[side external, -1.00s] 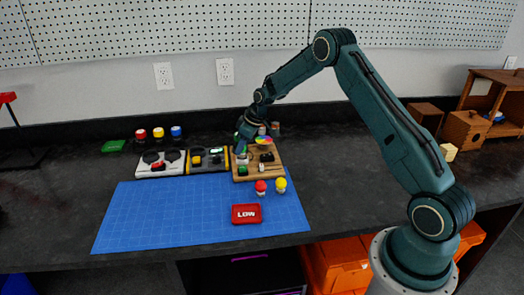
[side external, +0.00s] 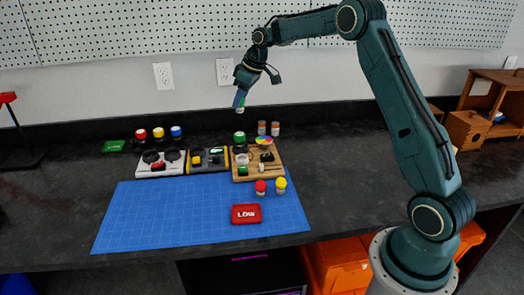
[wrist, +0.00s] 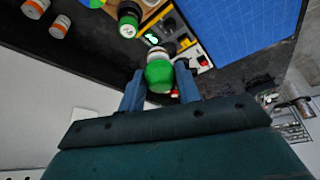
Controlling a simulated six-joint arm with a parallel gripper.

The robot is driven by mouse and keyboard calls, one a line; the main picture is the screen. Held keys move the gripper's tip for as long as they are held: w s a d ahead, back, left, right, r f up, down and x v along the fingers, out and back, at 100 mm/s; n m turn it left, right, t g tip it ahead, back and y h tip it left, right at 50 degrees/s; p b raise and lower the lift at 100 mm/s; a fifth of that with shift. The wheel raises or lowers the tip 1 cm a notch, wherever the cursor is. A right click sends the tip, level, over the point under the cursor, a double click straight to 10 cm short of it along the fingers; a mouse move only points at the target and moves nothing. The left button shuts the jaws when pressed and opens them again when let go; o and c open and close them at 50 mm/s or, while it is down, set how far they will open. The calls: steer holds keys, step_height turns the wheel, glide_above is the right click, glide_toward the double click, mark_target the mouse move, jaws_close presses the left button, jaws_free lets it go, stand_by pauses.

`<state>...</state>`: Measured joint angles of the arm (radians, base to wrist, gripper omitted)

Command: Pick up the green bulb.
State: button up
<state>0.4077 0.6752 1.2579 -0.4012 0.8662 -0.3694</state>
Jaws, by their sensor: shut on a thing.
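My gripper (side external: 240,100) is raised in the air above the back of the bench, fingers pointing down. In the wrist view its two blue fingers (wrist: 160,90) are shut on the green bulb (wrist: 159,76), with the white base of the bulb facing away from the palm. In the side view only a little of the bulb shows at the fingertips. The bulb is clear of the bench and touches nothing but the fingers.
A wooden board (side external: 272,173) with parts stands below.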

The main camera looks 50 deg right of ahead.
steer(key=shift+r, duration=0.35)
stand_by(0.4)
